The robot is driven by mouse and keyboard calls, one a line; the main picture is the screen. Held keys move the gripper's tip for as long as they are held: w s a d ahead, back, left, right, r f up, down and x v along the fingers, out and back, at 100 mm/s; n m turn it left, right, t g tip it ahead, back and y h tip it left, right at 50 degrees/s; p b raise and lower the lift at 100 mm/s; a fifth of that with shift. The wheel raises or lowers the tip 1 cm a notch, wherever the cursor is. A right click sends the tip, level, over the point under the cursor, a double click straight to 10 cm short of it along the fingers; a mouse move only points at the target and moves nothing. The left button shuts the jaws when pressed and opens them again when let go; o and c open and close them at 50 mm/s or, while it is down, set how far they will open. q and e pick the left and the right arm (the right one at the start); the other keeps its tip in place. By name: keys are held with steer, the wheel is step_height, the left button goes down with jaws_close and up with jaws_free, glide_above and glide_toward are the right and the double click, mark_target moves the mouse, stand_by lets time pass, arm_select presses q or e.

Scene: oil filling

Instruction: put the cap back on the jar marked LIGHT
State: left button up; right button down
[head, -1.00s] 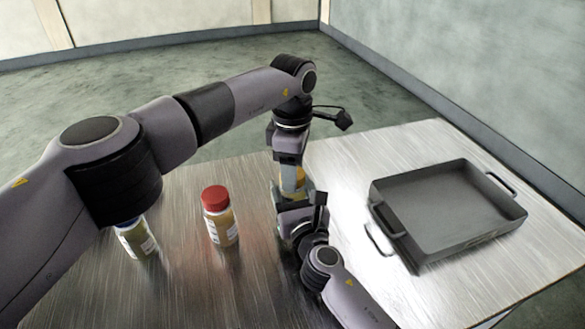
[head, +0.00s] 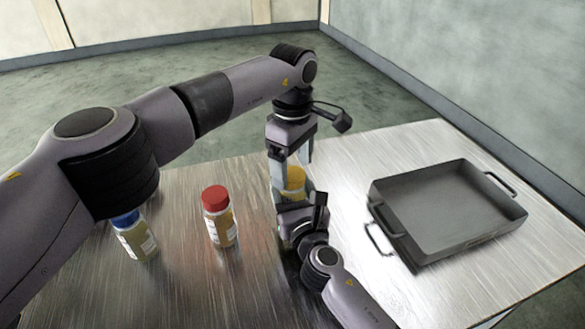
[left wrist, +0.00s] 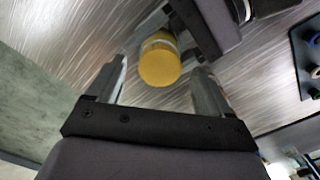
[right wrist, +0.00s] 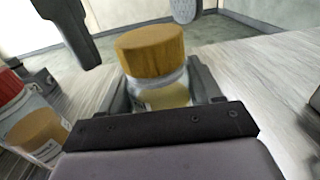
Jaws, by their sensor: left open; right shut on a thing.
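A jar (right wrist: 165,95) with a yellow cap (right wrist: 152,50) stands upright in my right gripper (right wrist: 158,88), which is shut on its body. The cap sits level on the jar's mouth; whether it is fully tight I cannot tell. The yellow cap also shows in the head view (head: 295,176) and the left wrist view (left wrist: 160,62). My left gripper (head: 291,170) is open just above the capped jar and points down, its fingers apart on either side and clear of the cap. The jar's label is mostly hidden and I cannot read LIGHT on it.
A red-capped jar (head: 219,217) stands on the metal table (head: 190,285) left of the held jar. A blue-capped jar (head: 136,238) stands farther left, partly under my left arm. A grey tray (head: 440,210) with handles lies at the right.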

arm_select(q)
step_height(320, 180, up, 10)
steer(key=shift+r, duration=0.2)
arm_select(e)
steer(key=shift+c, duration=0.6)
jaws_free()
steer(key=shift+s, duration=0.1)
steer(key=p+v, duration=0.1)
steer(key=v, duration=0.4)
steer(key=shift+s+d, duration=0.1)
steer(key=shift+v, duration=0.85)
arm_select(q)
steer(key=shift+r, duration=0.5)
arm_select(e)
steer(key=shift+f, duration=0.1)
